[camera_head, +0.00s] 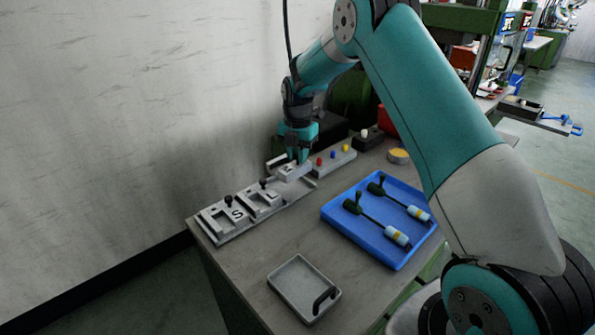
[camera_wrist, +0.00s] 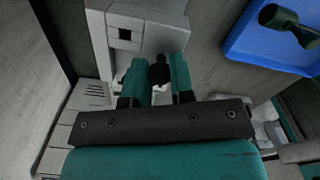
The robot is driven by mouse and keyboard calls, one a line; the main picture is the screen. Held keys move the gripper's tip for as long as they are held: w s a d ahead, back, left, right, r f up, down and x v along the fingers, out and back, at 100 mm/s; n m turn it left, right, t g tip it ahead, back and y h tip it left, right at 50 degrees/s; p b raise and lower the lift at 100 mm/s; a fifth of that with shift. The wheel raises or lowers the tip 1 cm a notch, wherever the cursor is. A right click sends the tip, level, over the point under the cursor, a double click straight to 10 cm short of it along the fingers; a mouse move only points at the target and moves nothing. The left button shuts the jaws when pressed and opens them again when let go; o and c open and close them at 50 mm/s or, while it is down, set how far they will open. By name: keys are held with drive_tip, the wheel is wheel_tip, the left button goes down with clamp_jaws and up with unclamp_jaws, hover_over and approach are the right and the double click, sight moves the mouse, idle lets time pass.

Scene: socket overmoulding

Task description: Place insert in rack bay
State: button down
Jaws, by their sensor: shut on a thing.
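My gripper (camera_head: 298,156) points down at the far end of the grey rack (camera_head: 240,232), by the wall. It is shut on the black knob (camera_wrist: 159,72) of a light grey insert (camera_head: 291,171). In the wrist view my gripper (camera_wrist: 160,66) has its two teal fingers on either side of that knob. The insert (camera_wrist: 145,20) shows a small square dark hole. It is at the rack's far bay; I cannot tell whether it is fully seated. Two other inserts with black knobs, one marked S (camera_head: 237,214), sit in the nearer bays.
A blue tray (camera_head: 332,215) with two dark-handled tools lies right of the rack. An empty grey tray (camera_head: 283,283) is at the front. A strip with coloured buttons (camera_head: 335,160) stands close right of my gripper. The wall is close on the left.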

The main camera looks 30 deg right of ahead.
sight(298, 171)
drive_tip(key=shift+f+p, duration=0.3)
drive_tip(key=shift+f, duration=2.65)
drive_tip(key=c, duration=1)
unclamp_jaws()
